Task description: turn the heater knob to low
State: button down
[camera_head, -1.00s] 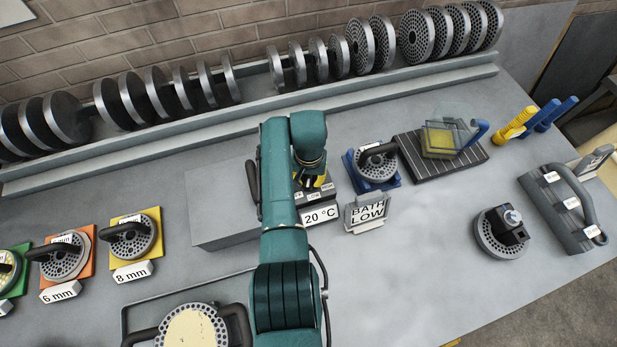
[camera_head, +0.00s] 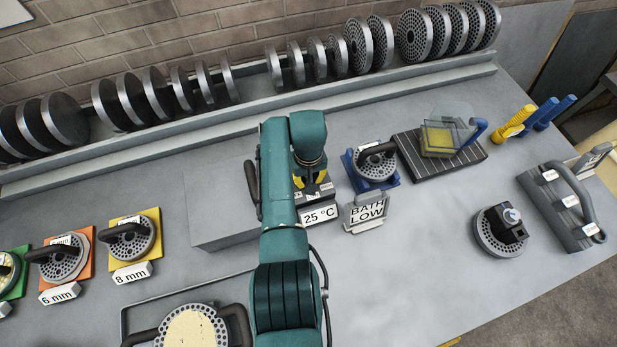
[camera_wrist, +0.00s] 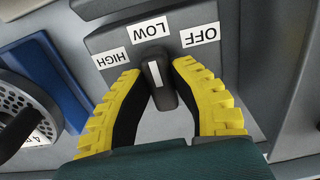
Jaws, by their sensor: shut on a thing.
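The heater knob (camera_wrist: 157,78) is a dark lever-shaped knob with a white line, seen in the wrist view. Its line points at the LOW label (camera_wrist: 150,28), which sits between HIGH (camera_wrist: 111,57) and OFF (camera_wrist: 200,35). My gripper (camera_wrist: 158,70) has its yellow-padded fingers on both sides of the knob and is shut on it. In the head view my gripper (camera_head: 313,182) is over the heater panel, and my arm hides the knob. The heater display (camera_head: 320,215) reads 25 °C.
A sign reading BATH LOW (camera_head: 367,212) stands just right of the display. A perforated die on a blue base (camera_head: 376,167) is close behind it. A grey box (camera_head: 215,205) lies left of my arm.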

jog(key=shift+f, duration=0.15)
jog(key=c, duration=0.9)
grip_release()
notch_tip(320, 180, up, 12)
jog(key=shift+r, duration=0.1)
